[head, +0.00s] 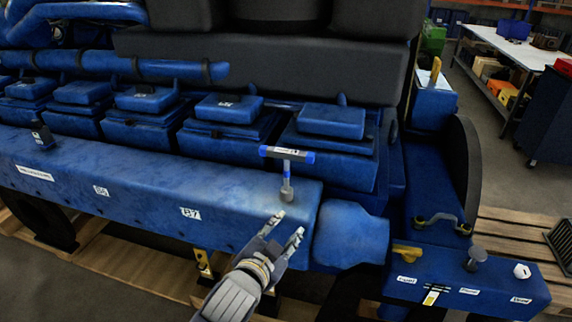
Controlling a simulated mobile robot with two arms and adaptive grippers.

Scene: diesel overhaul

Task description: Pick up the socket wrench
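My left gripper (287,229) is just below the wrench in the head view, in front of the ledge's front face. Its two fingers are spread apart and point up toward the wrench, with nothing between them. A gap shows between the fingertips and the wrench's foot. My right gripper is not in view.
Blue engine covers (332,121) stand close behind the wrench. A blue rounded housing (350,235) is right of the gripper. A labelled blue panel (460,284) with knobs and a yellow handle (407,251) is at lower right. A white workbench (510,45) stands far off at upper right.

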